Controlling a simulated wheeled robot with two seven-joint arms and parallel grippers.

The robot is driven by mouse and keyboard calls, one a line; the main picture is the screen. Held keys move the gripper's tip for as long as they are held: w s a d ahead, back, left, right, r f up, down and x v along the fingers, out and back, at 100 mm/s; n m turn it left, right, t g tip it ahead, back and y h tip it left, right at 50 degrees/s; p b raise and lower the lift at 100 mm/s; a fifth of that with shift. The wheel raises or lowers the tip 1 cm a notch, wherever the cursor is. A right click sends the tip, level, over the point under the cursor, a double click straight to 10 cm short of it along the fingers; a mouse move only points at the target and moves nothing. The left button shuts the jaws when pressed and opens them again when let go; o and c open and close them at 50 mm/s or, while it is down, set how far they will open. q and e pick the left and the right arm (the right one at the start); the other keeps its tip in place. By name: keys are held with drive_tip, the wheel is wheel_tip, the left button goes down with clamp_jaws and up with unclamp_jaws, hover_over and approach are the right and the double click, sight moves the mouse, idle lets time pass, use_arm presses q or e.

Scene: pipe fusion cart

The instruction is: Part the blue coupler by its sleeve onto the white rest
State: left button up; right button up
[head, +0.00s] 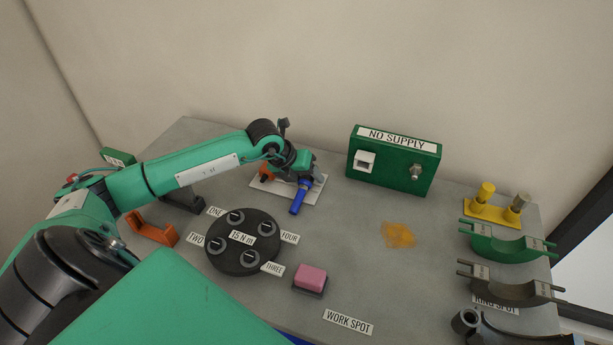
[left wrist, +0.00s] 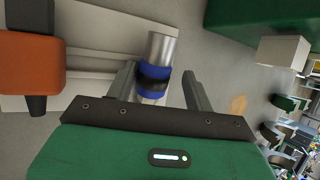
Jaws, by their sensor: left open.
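The blue coupler (head: 298,201) shows at the white plate (head: 318,187) at the back of the table, its blue end pointing toward me. In the left wrist view the coupler (left wrist: 154,72) is a silver cylinder with blue bands and a dark sleeve between them. My left gripper (head: 303,183) is over it and hides part of the plate. In the left wrist view the left gripper (left wrist: 160,78) is open, one finger on each side of the coupler, with a visible gap at the right finger. I cannot tell whether the left finger touches. My right gripper is out of view.
An orange-and-black piece (left wrist: 30,68) stands beside the coupler. The green NO SUPPLY box (head: 393,170) is to the right. A dark round turntable (head: 243,243) and pink block (head: 311,279) are in front.

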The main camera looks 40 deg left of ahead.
use_arm(q)
drive_tip(key=v, duration=0.1)
drive_tip(key=b+v, duration=0.1)
drive_tip(key=v, duration=0.1)
drive_tip(key=shift+a, duration=0.25)
drive_tip(key=b+v, duration=0.1)
drive_tip(key=v, duration=0.9)
drive_tip(key=shift+d+r+b, duration=0.25)
drive_tip(key=shift+r+b, duration=0.1)
drive_tip(key=shift+b, duration=0.05)
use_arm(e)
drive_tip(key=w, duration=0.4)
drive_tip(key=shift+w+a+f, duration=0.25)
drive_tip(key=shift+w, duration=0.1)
use_arm(q)
drive_tip(key=shift+s, duration=0.2)
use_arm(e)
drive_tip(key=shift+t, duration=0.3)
